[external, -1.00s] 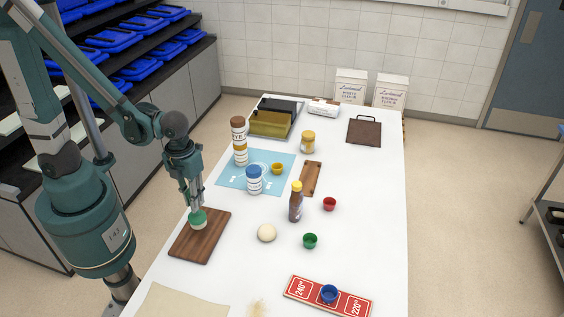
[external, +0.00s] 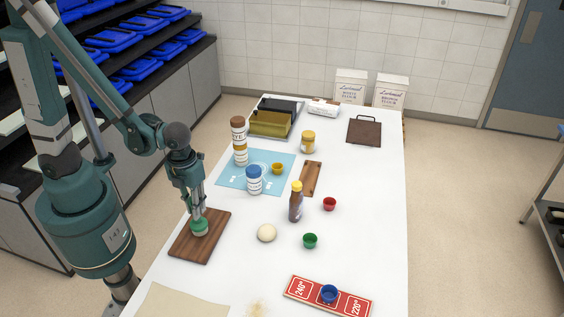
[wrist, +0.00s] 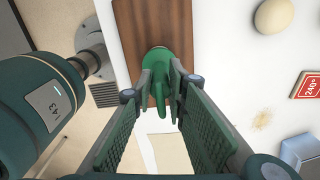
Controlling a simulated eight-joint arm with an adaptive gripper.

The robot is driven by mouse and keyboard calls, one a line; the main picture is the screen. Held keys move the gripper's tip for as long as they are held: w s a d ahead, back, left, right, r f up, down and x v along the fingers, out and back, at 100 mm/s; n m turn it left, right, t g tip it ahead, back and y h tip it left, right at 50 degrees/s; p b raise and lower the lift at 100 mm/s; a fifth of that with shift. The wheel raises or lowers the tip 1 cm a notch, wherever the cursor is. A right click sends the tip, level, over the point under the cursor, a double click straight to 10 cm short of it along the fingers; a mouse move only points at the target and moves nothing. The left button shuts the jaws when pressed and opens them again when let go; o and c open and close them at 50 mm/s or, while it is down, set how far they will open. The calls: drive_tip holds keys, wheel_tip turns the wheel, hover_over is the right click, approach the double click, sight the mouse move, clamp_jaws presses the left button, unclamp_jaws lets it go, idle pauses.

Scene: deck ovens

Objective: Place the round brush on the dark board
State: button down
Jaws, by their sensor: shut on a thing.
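The green round brush (external: 199,230) is in my gripper (external: 198,221), over the dark brown wooden board (external: 192,249) at the table's left edge. In the wrist view the brush (wrist: 157,62) sits between the two fingertips (wrist: 160,78), which are shut on it, with the board (wrist: 128,25) beneath. The brush is very low over the board or touching it; I cannot tell which. The fingers hide part of the brush.
A narrow wooden board (external: 311,178) and a dark handled board (external: 364,131) lie farther back. A beige sheet (external: 180,302) lies in front.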

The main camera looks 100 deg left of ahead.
drive_tip(key=shift+f, duration=0.2)
drive_tip(key=c, duration=2.3)
unclamp_jaws()
drive_tip(key=shift+r, duration=0.3)
drive_tip(key=shift+r+p, duration=0.45)
drive_tip(key=shift+r, duration=5.45)
